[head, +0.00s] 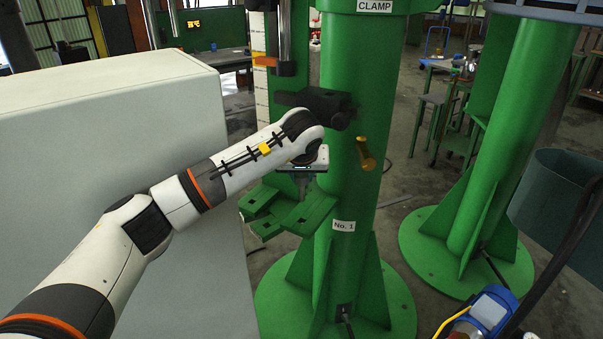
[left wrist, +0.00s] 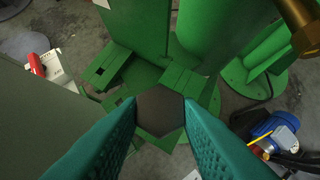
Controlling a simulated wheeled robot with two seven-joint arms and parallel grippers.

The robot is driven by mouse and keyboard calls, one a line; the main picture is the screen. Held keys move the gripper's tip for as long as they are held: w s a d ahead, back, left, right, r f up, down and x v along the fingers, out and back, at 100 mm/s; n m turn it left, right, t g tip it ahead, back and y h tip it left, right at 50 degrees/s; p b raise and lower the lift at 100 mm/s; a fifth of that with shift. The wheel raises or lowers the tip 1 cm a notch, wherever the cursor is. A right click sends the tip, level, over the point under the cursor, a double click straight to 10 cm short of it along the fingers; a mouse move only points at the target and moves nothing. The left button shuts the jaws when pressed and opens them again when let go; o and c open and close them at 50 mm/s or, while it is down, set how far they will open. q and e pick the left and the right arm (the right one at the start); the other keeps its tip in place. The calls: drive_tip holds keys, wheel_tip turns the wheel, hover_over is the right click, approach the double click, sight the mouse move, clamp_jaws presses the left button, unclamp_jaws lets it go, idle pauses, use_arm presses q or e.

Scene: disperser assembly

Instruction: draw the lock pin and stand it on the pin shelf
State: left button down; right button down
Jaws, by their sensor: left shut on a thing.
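My left gripper (head: 303,188) points down beside the green column, just above the green bracket. In the left wrist view its teal fingers (left wrist: 160,115) are closed on a dark hexagonal piece (left wrist: 160,107), which I take to be the lock pin seen end-on. The pin's lower part is hidden behind this piece. The green slotted bracket (head: 310,212), which looks like the pin shelf, juts from the column below the gripper; it also shows in the left wrist view (left wrist: 183,80). Whether the pin touches it I cannot tell. My right gripper is not in view.
A brass knob (head: 366,155) sticks out of the green column (head: 350,200), right of my gripper; it also shows in the left wrist view (left wrist: 300,27). A black clamp block (head: 325,105) sits above. A large pale cabinet (head: 110,120) stands left, under my arm.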

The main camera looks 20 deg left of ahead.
sight(302, 194)
use_arm(q)
drive_tip(key=shift+r, duration=0.1)
drive_tip(key=shift+f+b, duration=1.75)
drive_tip(key=shift+f, duration=1.25)
drive_tip(key=shift+f+b, duration=2.1)
drive_tip(key=shift+f, duration=1.2)
drive_tip(key=c, duration=1)
unclamp_jaws()
drive_tip(key=shift+o, duration=0.2)
